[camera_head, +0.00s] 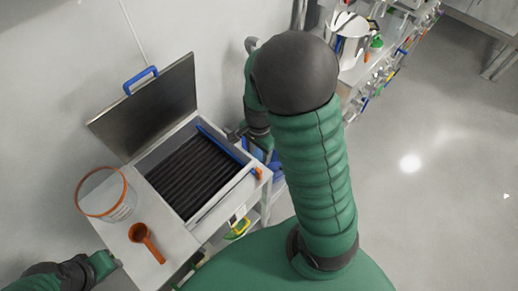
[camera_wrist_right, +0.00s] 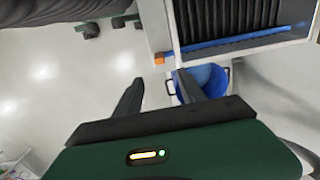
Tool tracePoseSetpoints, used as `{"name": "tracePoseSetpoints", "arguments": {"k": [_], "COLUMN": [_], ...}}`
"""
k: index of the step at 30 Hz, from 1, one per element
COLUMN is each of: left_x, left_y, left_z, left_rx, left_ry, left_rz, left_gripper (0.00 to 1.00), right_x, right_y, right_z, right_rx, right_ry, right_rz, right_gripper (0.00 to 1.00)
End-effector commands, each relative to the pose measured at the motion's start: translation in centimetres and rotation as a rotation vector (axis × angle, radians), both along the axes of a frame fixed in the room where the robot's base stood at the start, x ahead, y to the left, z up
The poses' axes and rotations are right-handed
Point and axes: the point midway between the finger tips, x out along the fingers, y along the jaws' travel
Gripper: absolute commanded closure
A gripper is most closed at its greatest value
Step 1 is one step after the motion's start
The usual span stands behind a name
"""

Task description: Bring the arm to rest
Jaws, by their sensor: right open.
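My right arm (camera_head: 315,165) rises across the middle of the head view and bends at a dark elbow. Its forearm drops behind to my right gripper (camera_head: 238,133), beside the right edge of an open box machine (camera_head: 222,196). In the right wrist view the two dark fingers of my right gripper (camera_wrist_right: 159,96) stand wide apart with nothing between them. My left gripper (camera_head: 103,264) shows only partly at the lower left, near the bench's front edge; its fingers cannot be made out.
The machine has black ribs inside and a raised lid (camera_head: 150,108) with a blue handle. A clear orange-rimmed tub (camera_head: 122,208) and an orange scoop (camera_head: 146,241) are on the white bench. A blue bin (camera_wrist_right: 183,88) stands below. Grey floor (camera_head: 440,160) at right is clear.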

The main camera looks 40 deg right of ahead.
Motion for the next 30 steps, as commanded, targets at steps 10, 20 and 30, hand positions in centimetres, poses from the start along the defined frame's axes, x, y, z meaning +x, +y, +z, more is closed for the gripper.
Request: {"name": "tracePoseSetpoints", "arguments": {"k": [10,20,30], "left_x": [0.0,0.0,0.0], "left_y": [0.0,0.0,0.0], "left_z": [-0.2,-1.6,-1.6], "left_rx": [0.000,0.000,0.000], "left_ry": [0.000,0.000,0.000], "left_rz": [0.000,0.000,0.000], "left_gripper": [0.64,0.64,0.64], "right_x": [0.0,-1.3,-1.6], "right_y": [1.4,10.3,11.4], "right_z": [1.0,3.3,3.7], "right_rx": [0.001,-0.133,-0.174], "right_ry": [-0.019,-0.173,-0.185], "right_rz": [0.144,1.289,1.484], "right_gripper": [0.53,0.53,0.53]}}
